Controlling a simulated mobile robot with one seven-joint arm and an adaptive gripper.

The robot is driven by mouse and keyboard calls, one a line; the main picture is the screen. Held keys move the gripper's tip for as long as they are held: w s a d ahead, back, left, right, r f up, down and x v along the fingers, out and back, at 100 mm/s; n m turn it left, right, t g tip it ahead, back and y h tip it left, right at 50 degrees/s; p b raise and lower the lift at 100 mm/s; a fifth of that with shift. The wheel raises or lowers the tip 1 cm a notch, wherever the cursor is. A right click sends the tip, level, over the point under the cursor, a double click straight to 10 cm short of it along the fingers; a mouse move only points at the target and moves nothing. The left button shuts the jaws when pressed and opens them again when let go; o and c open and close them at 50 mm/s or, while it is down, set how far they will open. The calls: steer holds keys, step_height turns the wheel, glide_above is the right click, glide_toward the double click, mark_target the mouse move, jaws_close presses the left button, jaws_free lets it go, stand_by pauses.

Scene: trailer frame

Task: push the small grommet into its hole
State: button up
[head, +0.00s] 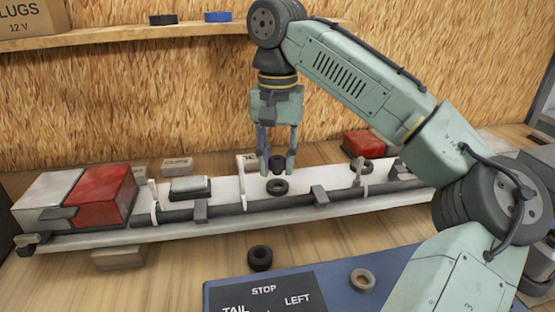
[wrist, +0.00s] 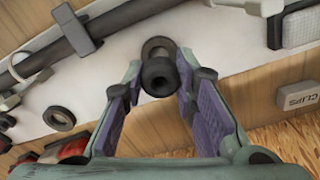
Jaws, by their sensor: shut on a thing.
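My gripper (head: 277,167) points down above the white trailer frame (head: 232,189) and is shut on a small black grommet (head: 277,162). In the wrist view the held grommet (wrist: 159,77) sits between the fingertips. A dark ring with an open centre (head: 277,187) lies on the frame just below it, with a gap between in the head view. In the wrist view this ring (wrist: 157,47) is partly hidden behind the held grommet. A second dark ring (head: 361,166) is on the frame farther right; it also shows in the wrist view (wrist: 59,118).
A dark cable (head: 250,208) runs along the frame's front, held by clips. A red and white lamp (head: 100,194) is at the left end. A black grommet (head: 260,258) lies on the table; a tan-centred one (head: 362,281) is on the blue mat (head: 222,292). A CLIPS box (head: 177,165) stands behind.

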mark_target(277, 173)
steer(key=shift+f, duration=0.5)
stand_by(0.6)
steer(key=shift+f, duration=0.35)
steer(key=shift+f, duration=0.15)
steer(key=shift+f, duration=0.45)
steer(key=shift+f, duration=0.3)
stand_by(0.7)
steer(key=o, duration=0.7)
steer(key=shift+o, duration=0.6)
steer(key=shift+o, duration=0.5)
